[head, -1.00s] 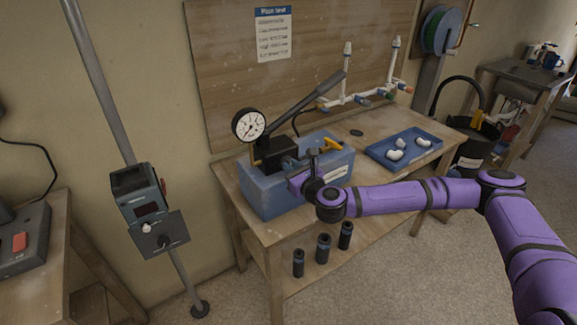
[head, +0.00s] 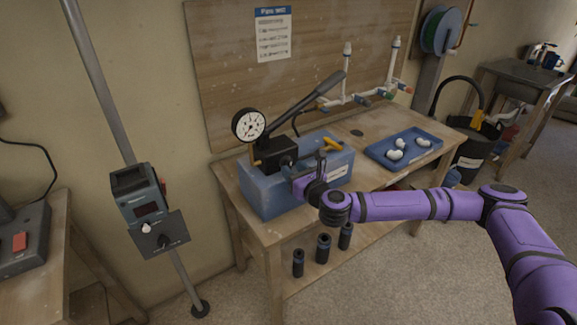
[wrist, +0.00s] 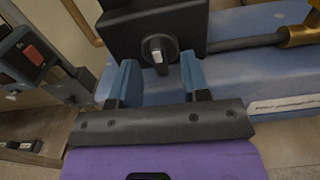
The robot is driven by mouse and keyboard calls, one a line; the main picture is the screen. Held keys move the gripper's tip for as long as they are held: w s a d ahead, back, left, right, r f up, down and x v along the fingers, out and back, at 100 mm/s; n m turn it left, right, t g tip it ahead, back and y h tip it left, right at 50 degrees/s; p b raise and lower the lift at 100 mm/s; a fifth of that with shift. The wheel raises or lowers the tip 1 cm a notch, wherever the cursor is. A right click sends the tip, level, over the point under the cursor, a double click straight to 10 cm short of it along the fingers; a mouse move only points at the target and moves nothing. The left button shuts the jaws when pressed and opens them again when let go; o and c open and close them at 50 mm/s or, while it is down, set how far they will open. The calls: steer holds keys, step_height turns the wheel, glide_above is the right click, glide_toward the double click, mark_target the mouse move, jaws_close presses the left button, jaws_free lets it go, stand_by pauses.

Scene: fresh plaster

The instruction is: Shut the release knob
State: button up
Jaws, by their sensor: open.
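The release knob (wrist: 160,50) is a dark round knob with a pale grip bar, on the front of the black pump block (wrist: 150,28). The bar looks close to upright in the wrist view, leaning slightly. My gripper (wrist: 159,74) is open, with its two blue fingers apart on either side of the knob's lower end. I cannot tell whether a finger touches it. In the head view my gripper (head: 306,170) is at the front of the pump block, above the blue tank (head: 265,192). The knob (head: 287,160) is small there.
A pressure gauge (head: 249,125) and long pump lever (head: 308,104) rise from the pump. A blue tray (head: 376,153) with white fittings lies to the right on the wooden bench. A yellow-handled valve (head: 333,145) is on the tank. Black cylinders (head: 323,248) stand on the lower shelf.

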steer(key=v, duration=1)
steer(key=shift+s+d, duration=0.2)
